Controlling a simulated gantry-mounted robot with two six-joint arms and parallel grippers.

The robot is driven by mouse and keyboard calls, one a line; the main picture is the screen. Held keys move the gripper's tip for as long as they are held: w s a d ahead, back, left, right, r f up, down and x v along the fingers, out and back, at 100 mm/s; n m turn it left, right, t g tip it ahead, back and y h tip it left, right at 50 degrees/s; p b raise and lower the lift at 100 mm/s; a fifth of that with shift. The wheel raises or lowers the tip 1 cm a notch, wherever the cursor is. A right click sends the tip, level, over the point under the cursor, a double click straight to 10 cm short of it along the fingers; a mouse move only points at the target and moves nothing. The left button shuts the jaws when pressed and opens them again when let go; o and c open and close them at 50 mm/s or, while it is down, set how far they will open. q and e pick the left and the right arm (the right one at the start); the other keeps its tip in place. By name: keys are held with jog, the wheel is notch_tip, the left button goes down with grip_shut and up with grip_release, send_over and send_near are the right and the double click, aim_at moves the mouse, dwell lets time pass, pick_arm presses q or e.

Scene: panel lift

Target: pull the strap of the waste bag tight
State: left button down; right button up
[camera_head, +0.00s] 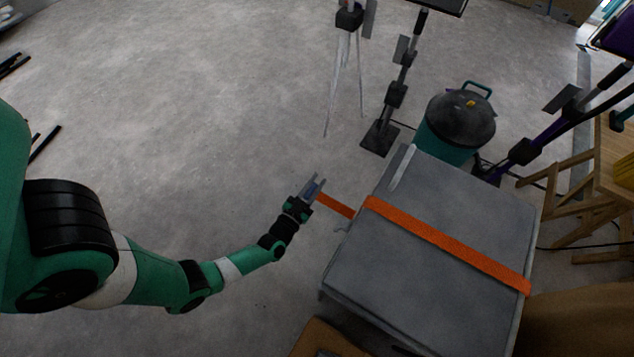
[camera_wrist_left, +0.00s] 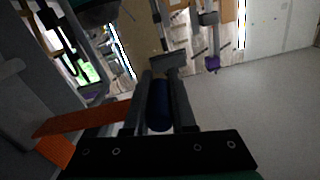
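The grey, boxy waste bag (camera_head: 420,275) stands right of centre in the head view, with an orange strap (camera_head: 450,244) across its top. A loose length of the strap (camera_head: 336,205) runs from its left edge out to my left gripper (camera_head: 314,187). The strap also shows at the left in the left wrist view (camera_wrist_left: 85,119). In that view a dark blue grip piece (camera_wrist_left: 159,106) sits between the fingers of my left gripper (camera_wrist_left: 163,85), which look closed on it. The strap runs up to the near finger; its join to the grip piece is hidden. My right gripper is not in view.
A teal bin with a dark lid (camera_head: 460,118) stands just behind the bag. Stands with dark bases (camera_head: 380,138) are farther back. A wooden trestle (camera_head: 575,205) is at the right. Bare concrete floor (camera_head: 200,110) lies open left of the bag.

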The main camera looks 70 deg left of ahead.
pick_arm(q)
jog(key=c, duration=1)
grip_release()
jog(key=shift+s+a, duration=0.1)
jog(key=shift+o, duration=1.2)
jog(key=shift+s+a, duration=0.1)
jog(key=shift+s, duration=0.05)
jog(key=shift+d, duration=0.2)
jog(key=shift+s+d, duration=0.2)
jog(key=p+v, duration=0.3)
jog(key=v, duration=0.7)
jog(key=shift+s+d+p, duration=0.2)
jog(key=shift+s+p, duration=0.15)
jog(key=shift+p, duration=0.05)
